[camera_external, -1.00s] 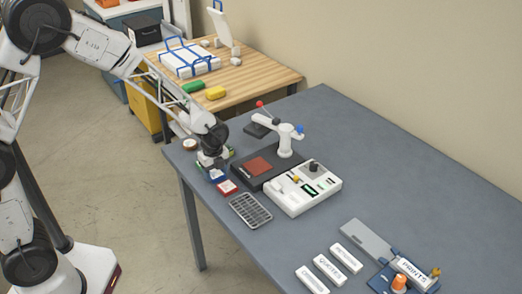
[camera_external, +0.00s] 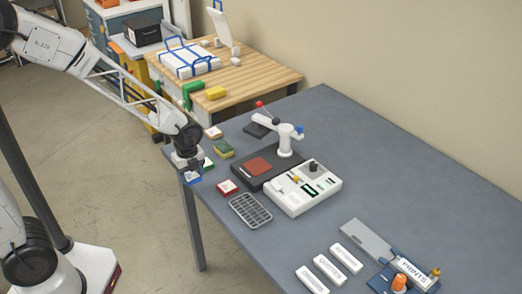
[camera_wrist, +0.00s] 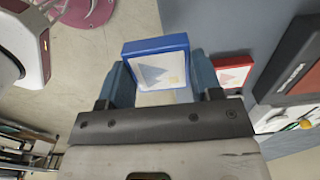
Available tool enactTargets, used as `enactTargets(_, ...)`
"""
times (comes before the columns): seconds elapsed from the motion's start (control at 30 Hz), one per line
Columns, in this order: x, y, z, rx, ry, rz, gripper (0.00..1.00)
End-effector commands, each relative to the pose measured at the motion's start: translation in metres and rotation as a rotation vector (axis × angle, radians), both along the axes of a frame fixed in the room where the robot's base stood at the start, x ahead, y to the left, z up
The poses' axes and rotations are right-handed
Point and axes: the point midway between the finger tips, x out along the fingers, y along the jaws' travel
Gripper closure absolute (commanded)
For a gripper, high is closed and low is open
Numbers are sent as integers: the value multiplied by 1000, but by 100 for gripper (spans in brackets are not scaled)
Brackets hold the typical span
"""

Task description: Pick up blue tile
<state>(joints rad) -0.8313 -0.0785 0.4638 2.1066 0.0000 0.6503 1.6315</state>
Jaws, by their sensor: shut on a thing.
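The blue tile (camera_wrist: 156,45) has a blue rim and a pale face with a mountain-like picture. In the wrist view it sits between the two fingers of my gripper (camera_wrist: 160,85), which is shut on it. In the external view the blue tile (camera_external: 193,178) shows just below my gripper (camera_external: 190,170), at the left edge of the grey table. Its height above the table is hard to tell.
A red tile (camera_external: 228,187) lies on the grey table (camera_external: 350,130) right of my gripper. A green tile (camera_external: 208,164), a yellow-green block (camera_external: 223,149) and an orange-rimmed tile (camera_external: 213,132) are close by.

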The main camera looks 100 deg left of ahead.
Motion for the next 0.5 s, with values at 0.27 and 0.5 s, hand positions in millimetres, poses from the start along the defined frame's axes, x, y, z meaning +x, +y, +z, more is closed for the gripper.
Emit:
enactTargets(0.27, -27, -28, 4, 1, -1, 0, 67)
enactTargets(0.5, -41, -43, 6, 1, -1, 0, 67)
